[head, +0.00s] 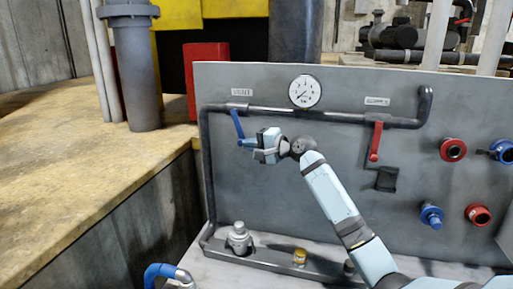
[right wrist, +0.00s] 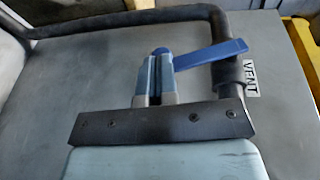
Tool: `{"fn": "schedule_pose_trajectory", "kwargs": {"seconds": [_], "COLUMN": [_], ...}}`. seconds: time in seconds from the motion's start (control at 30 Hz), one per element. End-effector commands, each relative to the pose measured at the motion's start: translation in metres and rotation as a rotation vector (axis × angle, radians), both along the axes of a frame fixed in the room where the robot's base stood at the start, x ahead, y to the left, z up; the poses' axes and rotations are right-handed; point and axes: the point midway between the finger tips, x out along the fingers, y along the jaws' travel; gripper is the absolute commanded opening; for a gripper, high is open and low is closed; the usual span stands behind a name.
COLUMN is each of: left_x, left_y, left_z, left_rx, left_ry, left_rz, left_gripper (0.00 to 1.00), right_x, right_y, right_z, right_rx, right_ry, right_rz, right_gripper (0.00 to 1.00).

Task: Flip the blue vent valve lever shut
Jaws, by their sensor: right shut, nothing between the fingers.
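The blue vent valve lever (head: 236,122) hangs down from the upper pipe on the grey panel, slightly tilted, its lower end toward the right. My right gripper (head: 246,143) is shut at the lever's lower end, with nothing held between its fingers. In the right wrist view the lever (right wrist: 215,53) runs from beside the pipe to behind the shut fingertips (right wrist: 160,60), which hide part of it. Whether the fingers touch the lever I cannot tell. A VENT label (right wrist: 251,77) sits beside the pipe. My left gripper is not in view.
A red lever (head: 376,142) hangs from the same pipe (head: 345,117), right of the gauge (head: 305,91). Red and blue couplings (head: 453,150) are on the panel's right. A ledge below holds a grey fitting (head: 239,240) and a small yellow object (head: 300,257).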

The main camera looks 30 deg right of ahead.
Motion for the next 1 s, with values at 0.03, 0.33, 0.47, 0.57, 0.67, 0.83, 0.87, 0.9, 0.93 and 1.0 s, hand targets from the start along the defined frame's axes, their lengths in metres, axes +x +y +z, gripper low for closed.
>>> {"fn": "schedule_pose_trajectory", "kwargs": {"seconds": [0.03, 0.33, 0.47, 0.57, 0.67, 0.83, 0.87, 0.9, 0.93, 1.0], "left_x": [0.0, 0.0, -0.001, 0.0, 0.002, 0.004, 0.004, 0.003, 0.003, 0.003], "left_y": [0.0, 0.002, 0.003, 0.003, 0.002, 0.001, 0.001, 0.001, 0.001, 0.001], "left_z": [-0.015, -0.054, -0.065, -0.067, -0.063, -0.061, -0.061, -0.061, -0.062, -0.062], "left_rx": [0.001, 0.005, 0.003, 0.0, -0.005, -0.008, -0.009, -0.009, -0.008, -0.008], "left_ry": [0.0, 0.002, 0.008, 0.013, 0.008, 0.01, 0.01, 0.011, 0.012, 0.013], "left_rz": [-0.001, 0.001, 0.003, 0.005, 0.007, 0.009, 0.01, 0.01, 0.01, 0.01], "left_gripper": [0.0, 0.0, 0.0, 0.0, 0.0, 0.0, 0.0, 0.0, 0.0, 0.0], "right_x": [0.003, 0.016, 0.02, 0.021, 0.022, 0.023, 0.023, 0.023, 0.023, 0.023], "right_y": [0.003, 0.014, 0.017, 0.018, 0.019, 0.02, 0.02, 0.02, 0.02, 0.02], "right_z": [-0.011, -0.017, -0.017, -0.016, -0.015, -0.014, -0.014, -0.014, -0.014, -0.014], "right_rx": [0.03, 0.154, 0.187, 0.2, 0.21, 0.217, 0.217, 0.217, 0.217, 0.217], "right_ry": [-0.03, -0.178, -0.218, -0.237, -0.248, -0.255, -0.255, -0.255, -0.255, -0.255], "right_rz": [0.001, 0.001, 0.001, 0.001, 0.001, 0.002, 0.002, 0.002, 0.002, 0.002], "right_gripper": [0.0, 0.0, 0.0, 0.0, 0.0, 0.0, 0.0, 0.0, 0.0, 0.0]}}
